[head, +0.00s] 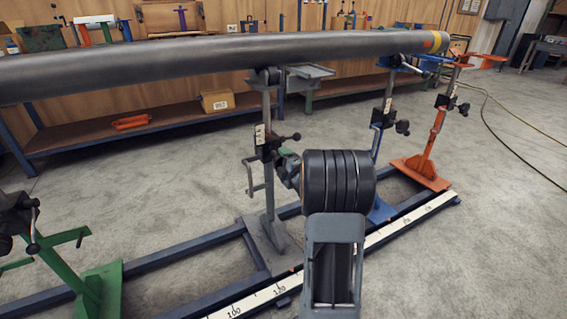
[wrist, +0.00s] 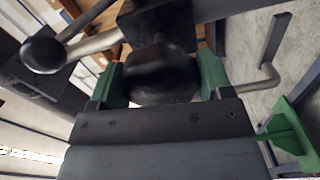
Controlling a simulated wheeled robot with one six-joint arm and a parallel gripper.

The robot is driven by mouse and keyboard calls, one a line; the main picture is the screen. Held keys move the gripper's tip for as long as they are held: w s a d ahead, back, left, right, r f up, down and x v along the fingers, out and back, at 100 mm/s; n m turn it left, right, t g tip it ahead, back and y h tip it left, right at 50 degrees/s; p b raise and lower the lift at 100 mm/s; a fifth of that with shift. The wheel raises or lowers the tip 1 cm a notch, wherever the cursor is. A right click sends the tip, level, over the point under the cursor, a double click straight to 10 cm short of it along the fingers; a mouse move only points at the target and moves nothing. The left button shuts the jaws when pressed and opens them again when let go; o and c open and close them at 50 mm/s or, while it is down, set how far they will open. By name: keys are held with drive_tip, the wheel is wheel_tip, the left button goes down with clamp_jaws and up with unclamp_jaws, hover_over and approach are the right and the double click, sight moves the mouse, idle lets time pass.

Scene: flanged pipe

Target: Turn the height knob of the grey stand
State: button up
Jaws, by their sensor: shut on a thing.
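The grey stand (head: 268,205) is upright left of my arm in the head view, with its head under the long pipe (head: 200,64). In the wrist view its dark, rounded height knob (wrist: 160,82) sits between the two green fingers of my gripper (wrist: 163,76). My gripper is shut on the knob, with a finger on each side. In the head view the knob is mostly hidden behind my gripper and wrist. A lever with a black ball end (wrist: 44,54) is at upper left in the wrist view, beside my left finger.
A blue stand (head: 378,140) and an orange stand (head: 436,130) are to the right; a green stand (head: 100,288) is at lower left. A bent grey crank (head: 252,178) sticks out from the grey stand. Blue floor rails (head: 180,258) and a white scale (head: 410,220) run below.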

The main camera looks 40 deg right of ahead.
drive_tip(key=n, duration=0.5)
drive_tip(key=shift+n, duration=0.3)
idle(0.5)
drive_tip(key=o, duration=0.9)
drive_tip(key=shift+s+a+p, duration=0.3)
drive_tip(key=shift+s+p, duration=0.25)
drive_tip(key=shift+s, duration=1.75)
drive_tip(key=shift+s+a+p, duration=0.35)
drive_tip(key=shift+s+p, duration=0.2)
drive_tip(key=shift+s, duration=1.7)
drive_tip(key=shift+s+a+p, duration=0.3)
drive_tip(key=shift+s+p, duration=0.25)
drive_tip(key=shift+s, duration=1.75)
drive_tip(key=shift+r, duration=0.1)
